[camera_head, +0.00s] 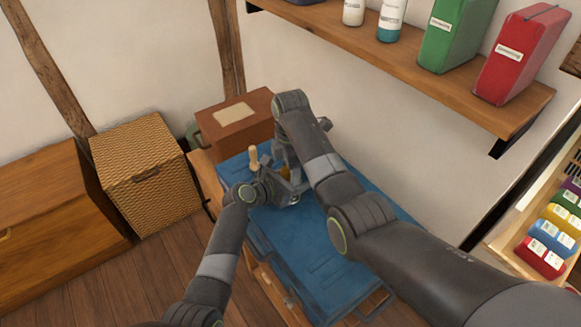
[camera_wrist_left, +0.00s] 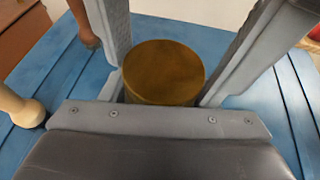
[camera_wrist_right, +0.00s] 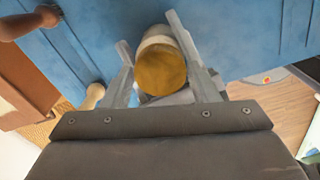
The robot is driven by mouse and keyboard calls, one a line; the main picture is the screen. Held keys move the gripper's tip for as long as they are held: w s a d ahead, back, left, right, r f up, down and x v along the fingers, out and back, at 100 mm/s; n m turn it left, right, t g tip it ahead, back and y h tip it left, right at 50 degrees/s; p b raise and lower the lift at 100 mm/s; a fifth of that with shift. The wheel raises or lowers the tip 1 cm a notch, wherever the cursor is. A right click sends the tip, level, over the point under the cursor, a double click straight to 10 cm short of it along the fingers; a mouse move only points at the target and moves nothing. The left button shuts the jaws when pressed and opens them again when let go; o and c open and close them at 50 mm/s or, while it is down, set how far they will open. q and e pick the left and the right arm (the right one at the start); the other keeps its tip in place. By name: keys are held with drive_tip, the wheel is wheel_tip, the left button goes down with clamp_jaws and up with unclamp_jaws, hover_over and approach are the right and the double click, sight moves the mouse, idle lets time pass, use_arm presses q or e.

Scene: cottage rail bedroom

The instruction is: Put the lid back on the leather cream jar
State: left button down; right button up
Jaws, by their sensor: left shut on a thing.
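A small round golden-brown piece of the jar and lid (camera_head: 285,172) shows between my grippers above the blue surface. In the left wrist view its flat brown top (camera_wrist_left: 163,70) sits between the fingers of my left gripper (camera_head: 272,190), which is shut on it. In the right wrist view a golden-brown round face (camera_wrist_right: 161,72) with a paler band behind it lies between the fingers of my right gripper (camera_head: 290,182). I cannot tell whether those fingers touch it. The grippers hide where jar and lid meet, so I cannot tell whether they are joined.
The blue chest top (camera_head: 335,250) lies under both grippers. A pale wooden peg-shaped thing (camera_head: 254,158) stands close to the left gripper. A brown box (camera_head: 232,122) is behind, a wicker box (camera_head: 145,175) to the left. A wall shelf (camera_head: 400,50) hangs above.

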drive_tip(key=o, duration=0.3)
drive_tip(key=shift+r, duration=2.25)
drive_tip(key=o, duration=0.6)
drive_tip(key=shift+c, duration=0.2)
use_arm(q)
drive_tip(key=shift+c, duration=2.2)
unclamp_jaws()
drive_tip(key=p+v, duration=0.2)
drive_tip(key=v, duration=1.5)
drive_tip(key=shift+a, duration=0.15)
use_arm(e)
wheel_tip(320, 180, up, 2)
drive_tip(key=shift+r, duration=0.25)
